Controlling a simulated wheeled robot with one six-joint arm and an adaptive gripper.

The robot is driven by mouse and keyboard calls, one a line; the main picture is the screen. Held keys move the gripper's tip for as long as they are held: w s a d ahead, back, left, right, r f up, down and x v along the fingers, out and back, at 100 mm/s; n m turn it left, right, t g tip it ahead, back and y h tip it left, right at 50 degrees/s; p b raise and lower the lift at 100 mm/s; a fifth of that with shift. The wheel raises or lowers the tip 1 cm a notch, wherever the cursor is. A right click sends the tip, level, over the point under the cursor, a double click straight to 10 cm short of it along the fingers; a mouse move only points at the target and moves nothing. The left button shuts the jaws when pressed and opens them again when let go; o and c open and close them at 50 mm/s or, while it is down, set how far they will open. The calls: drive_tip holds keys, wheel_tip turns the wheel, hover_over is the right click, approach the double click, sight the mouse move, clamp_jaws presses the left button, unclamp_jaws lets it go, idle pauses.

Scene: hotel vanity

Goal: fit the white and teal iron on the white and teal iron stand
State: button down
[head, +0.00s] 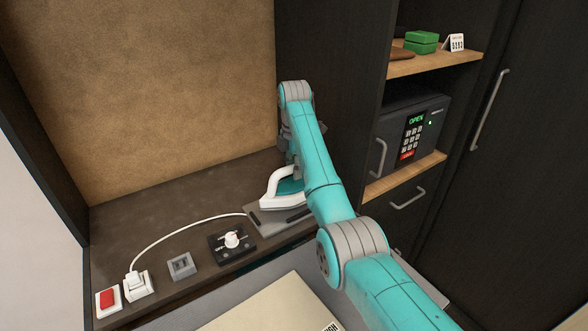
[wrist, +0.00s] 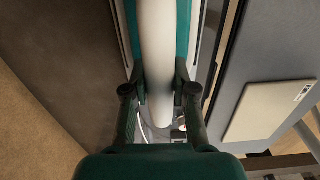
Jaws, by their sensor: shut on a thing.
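The white and teal iron (head: 286,190) is at the right end of the dark counter in the head view, partly hidden behind my arm. Its white handle (wrist: 157,50) runs up the middle of the wrist view, with teal body on both sides. My gripper (wrist: 160,88) is shut on this handle; in the head view my arm hides it. A flat grey plate (head: 268,222) with a dark slot lies below the iron; it may be the stand, but no white and teal shows on it. I cannot tell whether the iron touches it.
A white cord runs from the iron to a plug (head: 138,287) at the counter's left. A red switch (head: 108,299), a grey socket (head: 181,266) and a black dial panel (head: 231,242) line the front. A dark cabinet with an open-marked safe (head: 412,125) stands right.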

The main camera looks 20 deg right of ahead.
sight(290, 182)
drive_tip(key=shift+f, duration=1.4)
idle(1.7)
drive_tip(key=c, duration=0.9)
unclamp_jaws()
